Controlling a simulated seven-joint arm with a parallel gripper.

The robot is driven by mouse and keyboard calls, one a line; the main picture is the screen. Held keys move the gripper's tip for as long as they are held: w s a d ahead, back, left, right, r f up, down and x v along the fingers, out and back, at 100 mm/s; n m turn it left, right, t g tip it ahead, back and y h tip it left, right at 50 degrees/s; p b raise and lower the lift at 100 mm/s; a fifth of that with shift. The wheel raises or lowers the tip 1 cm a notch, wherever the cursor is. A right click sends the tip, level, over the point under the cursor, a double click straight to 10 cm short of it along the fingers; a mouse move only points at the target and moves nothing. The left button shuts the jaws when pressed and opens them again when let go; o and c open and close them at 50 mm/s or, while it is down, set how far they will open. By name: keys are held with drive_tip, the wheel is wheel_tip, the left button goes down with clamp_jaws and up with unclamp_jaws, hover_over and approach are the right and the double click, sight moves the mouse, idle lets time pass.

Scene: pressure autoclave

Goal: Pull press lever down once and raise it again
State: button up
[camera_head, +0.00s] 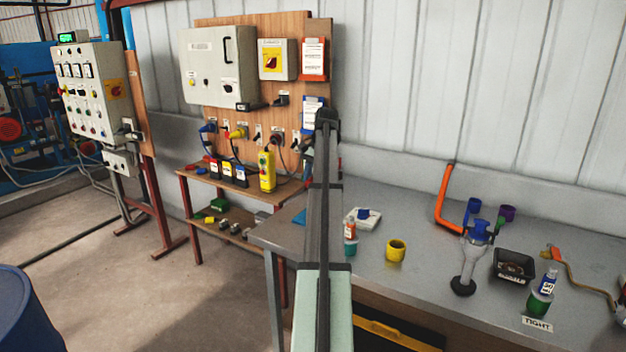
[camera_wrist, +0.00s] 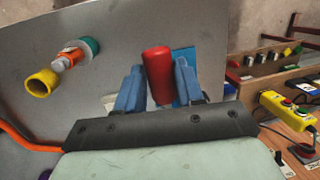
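In the wrist view, my gripper (camera_wrist: 158,83) has two blue fingers. A red cylindrical handle (camera_wrist: 157,72) with a rounded end lies between them. The fingers flank it closely with no clear gap, and they look shut on it. Whatever the handle is fixed to is hidden, so I cannot see for certain that it is the press lever. In the head view my arm stretches away over the left end of the bench and hides the gripper and the red handle.
The grey bench (camera_head: 400,225) carries a yellow cup (camera_head: 396,250), a bottle in a teal ring (camera_head: 350,247), an orange bent pipe (camera_head: 442,204), a grey-and-blue device (camera_head: 468,262) and a black tray (camera_head: 513,266). A yellow pendant control (camera_head: 267,170) and panel board stand left of my arm.

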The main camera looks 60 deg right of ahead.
drive_tip(key=o, duration=0.3)
drive_tip(key=shift+r, duration=0.1)
drive_tip(key=shift+v, duration=3.65)
